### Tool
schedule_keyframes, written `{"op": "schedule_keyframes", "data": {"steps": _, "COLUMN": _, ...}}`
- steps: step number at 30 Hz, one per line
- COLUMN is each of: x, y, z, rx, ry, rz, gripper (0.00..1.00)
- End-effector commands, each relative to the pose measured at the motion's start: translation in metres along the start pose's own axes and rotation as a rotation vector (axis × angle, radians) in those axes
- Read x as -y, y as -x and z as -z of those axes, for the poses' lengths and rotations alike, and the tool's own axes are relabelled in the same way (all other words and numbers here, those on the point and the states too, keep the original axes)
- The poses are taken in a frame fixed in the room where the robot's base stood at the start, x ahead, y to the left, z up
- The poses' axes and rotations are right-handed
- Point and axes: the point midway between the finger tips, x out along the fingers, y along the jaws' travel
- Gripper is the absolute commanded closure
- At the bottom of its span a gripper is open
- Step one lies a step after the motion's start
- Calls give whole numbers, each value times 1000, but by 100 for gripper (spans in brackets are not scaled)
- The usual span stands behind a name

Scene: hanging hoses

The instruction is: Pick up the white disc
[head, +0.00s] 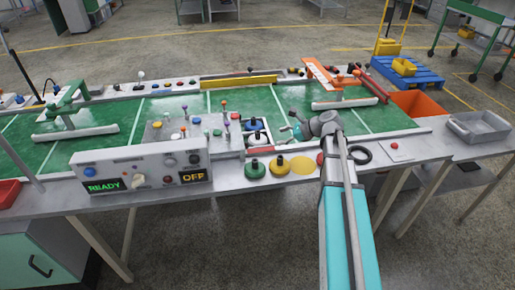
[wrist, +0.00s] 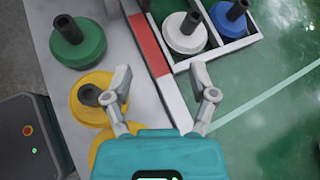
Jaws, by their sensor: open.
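The white disc (wrist: 179,40) has a black peg standing up from it and sits in a white-walled compartment. In the head view the white disc (head: 258,139) is small, in the tray beside the green board. The blue disc (wrist: 224,30) stands in the neighbouring compartment. My gripper (wrist: 161,78) is open and empty in the wrist view, its fingers spread on the near side of the white disc, not around it. In the head view my gripper (head: 287,128) is just right of the tray; its fingertips are too small to make out clearly.
A green disc (wrist: 78,45) and a yellow disc (wrist: 89,97), both with black pegs, stand on the grey bench edge. A flat yellow circle (head: 302,166) lies beside them. A red strip (wrist: 149,45) borders the tray. The green board (wrist: 275,100) is clear right of it.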

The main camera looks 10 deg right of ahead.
Motion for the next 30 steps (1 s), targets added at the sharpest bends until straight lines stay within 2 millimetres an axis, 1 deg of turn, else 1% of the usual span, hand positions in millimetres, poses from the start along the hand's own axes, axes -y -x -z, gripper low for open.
{"op": "schedule_keyframes", "data": {"steps": 1, "x": 10, "y": 0, "z": 10, "rx": 31, "ry": -60, "rz": 21, "gripper": 26}}
{"op": "schedule_keyframes", "data": {"steps": 3, "x": 20, "y": 4, "z": 12, "rx": 74, "ry": -139, "rz": 43, "gripper": 26}}
{"op": "schedule_keyframes", "data": {"steps": 6, "x": 30, "y": 9, "z": 14, "rx": 117, "ry": -218, "rz": 62, "gripper": 26}}
{"op": "schedule_keyframes", "data": {"steps": 9, "x": 34, "y": 13, "z": 15, "rx": 140, "ry": -260, "rz": 72, "gripper": 26}}
{"op": "schedule_keyframes", "data": {"steps": 22, "x": 35, "y": 12, "z": 14, "rx": 147, "ry": -272, "rz": 72, "gripper": 26}}
{"op": "schedule_keyframes", "data": {"steps": 26, "x": 36, "y": 5, "z": 13, "rx": 147, "ry": -271, "rz": 71, "gripper": 26}}
{"op": "schedule_keyframes", "data": {"steps": 30, "x": 37, "y": -10, "z": 12, "rx": 147, "ry": -270, "rz": 70, "gripper": 26}}
